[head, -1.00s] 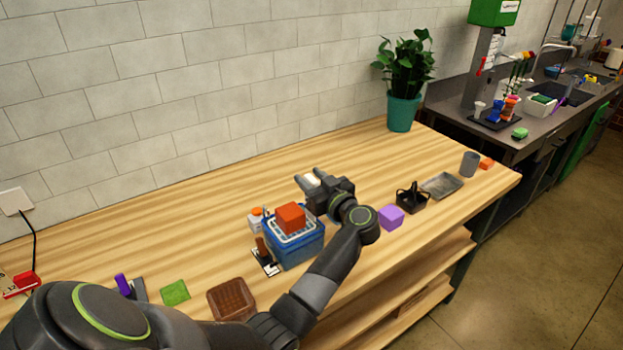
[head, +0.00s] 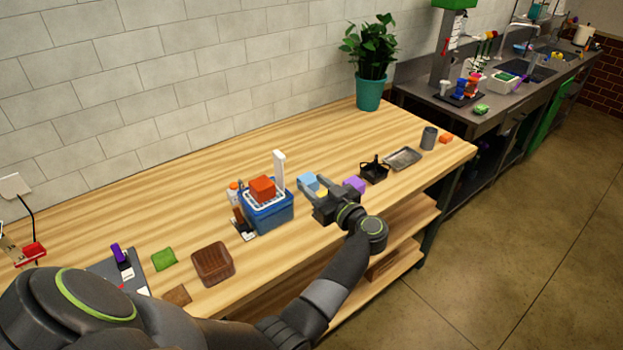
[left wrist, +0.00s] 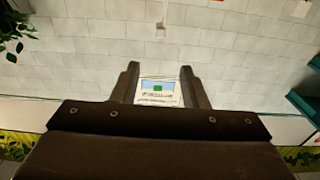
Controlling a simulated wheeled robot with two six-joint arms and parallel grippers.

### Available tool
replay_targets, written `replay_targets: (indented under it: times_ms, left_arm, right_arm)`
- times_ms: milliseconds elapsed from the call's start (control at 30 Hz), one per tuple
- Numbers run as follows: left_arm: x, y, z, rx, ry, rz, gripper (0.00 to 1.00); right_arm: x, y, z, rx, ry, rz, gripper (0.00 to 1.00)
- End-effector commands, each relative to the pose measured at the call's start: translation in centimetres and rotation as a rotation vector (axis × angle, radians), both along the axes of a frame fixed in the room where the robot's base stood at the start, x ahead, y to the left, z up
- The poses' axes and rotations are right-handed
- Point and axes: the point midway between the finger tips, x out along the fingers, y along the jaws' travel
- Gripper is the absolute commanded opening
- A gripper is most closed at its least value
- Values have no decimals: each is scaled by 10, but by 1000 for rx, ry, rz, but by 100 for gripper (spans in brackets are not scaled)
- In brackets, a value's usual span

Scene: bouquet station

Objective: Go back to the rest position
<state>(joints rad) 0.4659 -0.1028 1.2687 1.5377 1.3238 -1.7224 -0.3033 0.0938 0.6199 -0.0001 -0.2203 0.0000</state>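My left gripper (head: 312,198) is in the head view, to the right of the blue box and apart from it, over the front part of the wooden table. In the left wrist view its two fingers (left wrist: 160,85) stand apart with nothing held between them. A tall white upright piece (head: 279,168) stands at the back right of the blue box (head: 270,216). A red-orange block (head: 263,188) sits on the box's white rack. My right gripper is not in view.
A light blue block (head: 308,181) and a purple block (head: 354,184) lie near the gripper on the table (head: 190,190). A black caddy (head: 374,171), a grey tray (head: 403,158) and a potted plant (head: 369,92) are further right.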

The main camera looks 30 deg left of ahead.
Motion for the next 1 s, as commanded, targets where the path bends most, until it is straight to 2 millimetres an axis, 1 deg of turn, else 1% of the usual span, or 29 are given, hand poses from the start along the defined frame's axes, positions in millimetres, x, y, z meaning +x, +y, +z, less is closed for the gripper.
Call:
replay_targets:
  times_ms: [367,667,767,867,1000]
  left_arm:
    - [-1,-2,0,0,0,0,40]
    - [0,-1,1,6,-9,-10,40]
    - [1,1,6,34,-55,-61,40]
    - [2,2,17,89,-136,-167,40]
    - [1,-7,36,174,-249,-387,40]
  right_arm:
    - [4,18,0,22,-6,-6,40]
    - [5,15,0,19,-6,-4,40]
    - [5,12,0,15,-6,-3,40]
    - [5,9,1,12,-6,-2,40]
    - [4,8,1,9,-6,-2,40]
